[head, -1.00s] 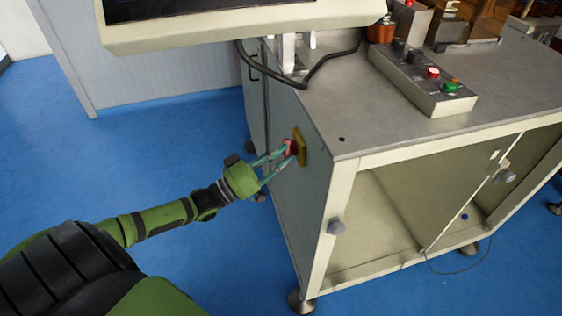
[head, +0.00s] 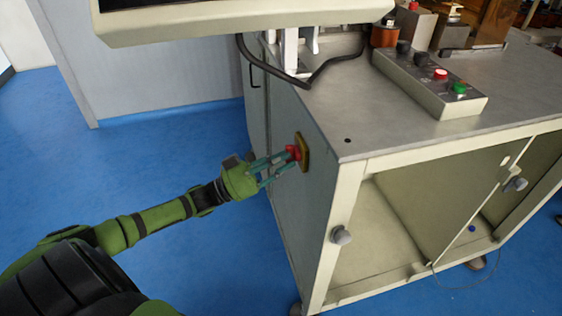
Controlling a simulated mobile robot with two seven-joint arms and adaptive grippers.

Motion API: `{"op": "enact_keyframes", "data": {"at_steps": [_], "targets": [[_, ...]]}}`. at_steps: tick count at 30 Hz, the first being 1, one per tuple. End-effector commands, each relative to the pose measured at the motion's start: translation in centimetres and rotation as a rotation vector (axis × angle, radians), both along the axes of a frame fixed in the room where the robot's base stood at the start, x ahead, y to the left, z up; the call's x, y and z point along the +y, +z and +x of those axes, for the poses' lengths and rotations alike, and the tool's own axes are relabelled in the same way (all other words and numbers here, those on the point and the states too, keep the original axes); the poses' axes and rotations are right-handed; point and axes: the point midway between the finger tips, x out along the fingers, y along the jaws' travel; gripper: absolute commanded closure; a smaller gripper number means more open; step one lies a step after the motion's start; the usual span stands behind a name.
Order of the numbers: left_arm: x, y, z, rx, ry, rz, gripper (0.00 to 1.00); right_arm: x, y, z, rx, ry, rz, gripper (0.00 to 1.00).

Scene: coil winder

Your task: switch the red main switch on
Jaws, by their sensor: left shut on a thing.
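The red main switch (head: 293,152) sits on a yellow plate (head: 303,151) on the left side wall of the machine cabinet (head: 286,195). My left gripper (head: 283,160) comes in from the left with its fingers around the red knob, shut on it. The fingertips partly cover the knob, so its exact turn position is hard to tell. My right gripper is not in view.
A control box (head: 430,82) with red and green buttons stands on the cabinet top. The blue floor (head: 170,150) left of the cabinet is clear.

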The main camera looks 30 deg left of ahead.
Motion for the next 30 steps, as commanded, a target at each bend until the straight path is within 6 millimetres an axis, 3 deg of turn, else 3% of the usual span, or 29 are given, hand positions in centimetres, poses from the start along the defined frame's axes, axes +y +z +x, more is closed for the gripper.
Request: {"op": "enact_keyframes", "data": {"at_steps": [1,8,9,11,23,30], "targets": [[0.2,1.0,0.2,-0.021,0.002,-0.008,1.0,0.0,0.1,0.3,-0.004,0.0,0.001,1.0],[0.2,1.0,0.2,-0.021,0.001,-0.009,1.0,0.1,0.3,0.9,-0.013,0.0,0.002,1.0],[0.2,1.0,0.2,-0.021,0.001,-0.009,0.75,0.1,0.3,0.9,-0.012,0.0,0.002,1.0],[0.2,1.0,0.2,-0.021,0.001,-0.01,0.55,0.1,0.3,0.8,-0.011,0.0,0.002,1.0],[0.3,0.3,-0.2,-0.009,0.0,-0.005,0.55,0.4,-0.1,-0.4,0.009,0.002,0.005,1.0],[2.8,-1.5,-3.0,-0.004,0.003,-0.002,0.55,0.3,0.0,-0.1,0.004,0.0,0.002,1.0]]}}
